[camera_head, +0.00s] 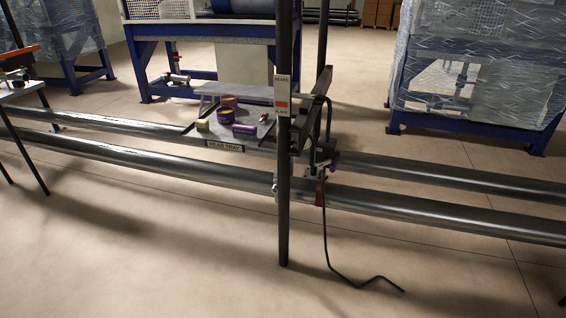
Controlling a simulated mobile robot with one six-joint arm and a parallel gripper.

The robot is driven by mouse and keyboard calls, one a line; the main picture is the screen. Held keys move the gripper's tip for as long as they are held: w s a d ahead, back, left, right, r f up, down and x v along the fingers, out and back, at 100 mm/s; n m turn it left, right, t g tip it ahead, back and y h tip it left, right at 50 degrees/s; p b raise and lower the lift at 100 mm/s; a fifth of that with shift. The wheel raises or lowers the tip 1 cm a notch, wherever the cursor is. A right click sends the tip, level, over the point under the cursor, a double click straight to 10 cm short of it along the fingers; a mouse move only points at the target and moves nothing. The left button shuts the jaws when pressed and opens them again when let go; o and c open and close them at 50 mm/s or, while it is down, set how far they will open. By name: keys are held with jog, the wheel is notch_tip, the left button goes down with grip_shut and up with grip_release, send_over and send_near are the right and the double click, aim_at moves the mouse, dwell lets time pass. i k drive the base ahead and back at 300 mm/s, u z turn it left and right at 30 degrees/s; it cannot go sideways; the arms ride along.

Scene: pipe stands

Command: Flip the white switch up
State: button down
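I cannot make out a white switch for certain in the head view. A small white plate (282,95) with dark lettering and an orange patch is fixed to the dark upright post (284,200) near the middle. The lettering is too small to read surely, and I cannot tell whether a switch is on it. My gripper is not in view.
Two long metal pipes (430,208) cross the floor. A bent black rod (328,245) hangs right of the post. The front floor is clear.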

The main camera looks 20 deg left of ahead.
aim_at(327, 162)
jog(key=u, duration=0.45)
jog(key=k, duration=0.3)
jog(key=u, duration=1.65)
jog(key=k, duration=0.65)
jog(key=z, duration=0.4)
jog(key=i, duration=1.55)
jog(key=u, duration=0.15)
